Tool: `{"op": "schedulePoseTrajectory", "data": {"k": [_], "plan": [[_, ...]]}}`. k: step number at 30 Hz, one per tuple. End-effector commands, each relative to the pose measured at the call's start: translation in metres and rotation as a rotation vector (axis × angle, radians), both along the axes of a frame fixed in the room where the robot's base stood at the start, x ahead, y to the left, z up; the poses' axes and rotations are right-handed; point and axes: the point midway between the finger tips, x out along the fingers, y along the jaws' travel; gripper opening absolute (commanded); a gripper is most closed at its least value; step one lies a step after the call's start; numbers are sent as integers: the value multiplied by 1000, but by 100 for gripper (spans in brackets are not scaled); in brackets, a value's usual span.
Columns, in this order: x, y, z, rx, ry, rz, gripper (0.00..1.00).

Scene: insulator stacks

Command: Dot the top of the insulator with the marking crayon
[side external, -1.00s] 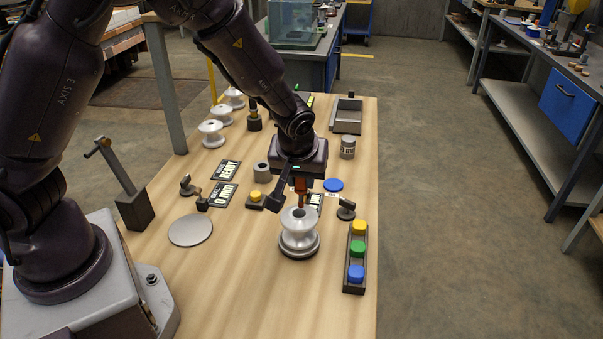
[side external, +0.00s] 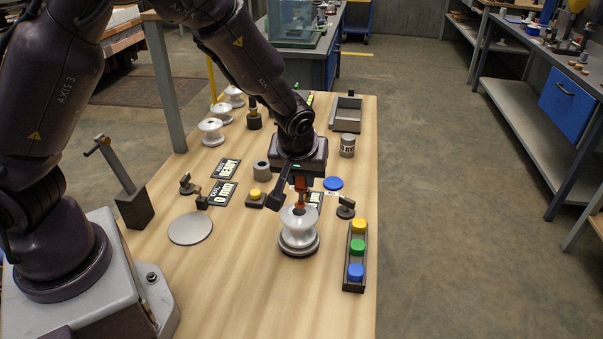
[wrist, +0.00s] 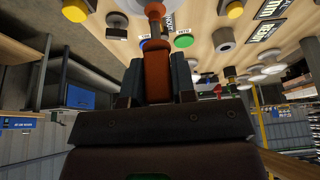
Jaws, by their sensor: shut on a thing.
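The insulator (side external: 299,240) is a pale grey, waisted spool standing upright on a dark round base near the front middle of the bench. My gripper (side external: 300,180) is directly above it, pointing down. It is shut on the marking crayon (side external: 300,188), an orange-red stick that also fills the middle of the wrist view (wrist: 157,72). The crayon's lower end is at the insulator's top in the side view. I cannot tell whether it touches. In the wrist view the crayon's narrow end overlaps the pale insulator (wrist: 132,5) at the top edge. No dot can be made out.
A button box (side external: 347,278) with yellow, green and blue buttons stands right of the insulator. A flat grey disc (side external: 190,229) lies to the left. Display plates (side external: 223,194), a yellow button (side external: 255,193) and a grey can (side external: 347,146) are behind. The bench front is clear.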

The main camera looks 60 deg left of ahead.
Motion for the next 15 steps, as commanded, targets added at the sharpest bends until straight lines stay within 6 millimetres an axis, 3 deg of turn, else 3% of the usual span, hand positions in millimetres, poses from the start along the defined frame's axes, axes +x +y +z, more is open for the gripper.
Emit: {"op": "schedulePoseTrajectory", "data": {"k": [15], "plan": [[0,-1,35,0,1,-1,1]]}}
